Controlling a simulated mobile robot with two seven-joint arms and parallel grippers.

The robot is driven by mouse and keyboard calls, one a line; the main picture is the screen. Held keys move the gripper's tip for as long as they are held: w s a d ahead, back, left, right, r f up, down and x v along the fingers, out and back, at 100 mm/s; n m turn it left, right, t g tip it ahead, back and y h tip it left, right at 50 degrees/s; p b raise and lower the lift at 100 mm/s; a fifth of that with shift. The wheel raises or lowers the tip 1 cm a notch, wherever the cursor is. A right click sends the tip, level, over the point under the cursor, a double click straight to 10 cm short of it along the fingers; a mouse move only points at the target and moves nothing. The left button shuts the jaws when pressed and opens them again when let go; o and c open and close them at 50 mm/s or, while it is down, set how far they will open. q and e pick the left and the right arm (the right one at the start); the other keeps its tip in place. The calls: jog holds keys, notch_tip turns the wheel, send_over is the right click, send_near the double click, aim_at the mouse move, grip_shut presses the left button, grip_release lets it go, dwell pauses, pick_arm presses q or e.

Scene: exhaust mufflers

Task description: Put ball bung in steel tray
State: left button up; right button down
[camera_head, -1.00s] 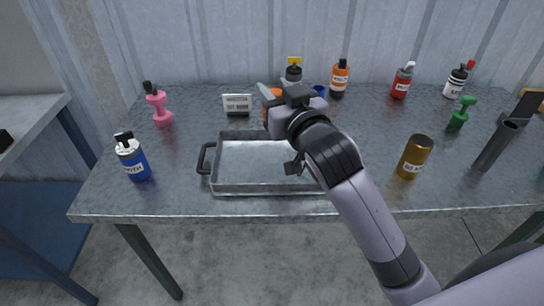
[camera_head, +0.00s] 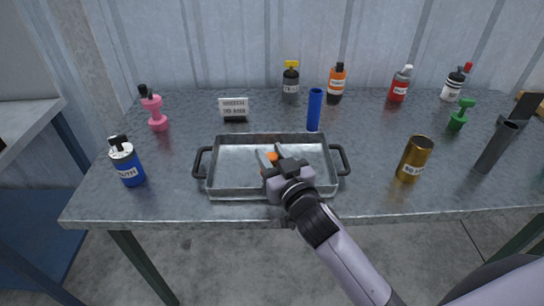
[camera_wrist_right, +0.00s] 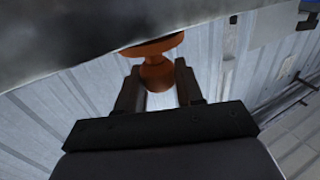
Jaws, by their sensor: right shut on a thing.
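The steel tray (camera_head: 326,189) is a shallow grey pan with a dark handle at each end, near the table's front edge. My right gripper (camera_head: 269,160) is over the inside of the tray. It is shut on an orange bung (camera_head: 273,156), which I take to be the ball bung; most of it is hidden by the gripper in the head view. In the right wrist view the orange bung (camera_wrist_right: 157,72) shows a narrow body between the fingers and a wide flange close to a grey metal surface. I cannot tell if it touches. My left gripper is not in view.
A brass cylinder (camera_head: 413,160) stands right. Several bottles line the back.

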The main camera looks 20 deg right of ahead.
jog(key=shift+f+b, duration=0.5)
jog(key=shift+f, duration=0.1)
jog(key=c, duration=0.7)
grip_release()
jog(key=shift+s+f, duration=0.1)
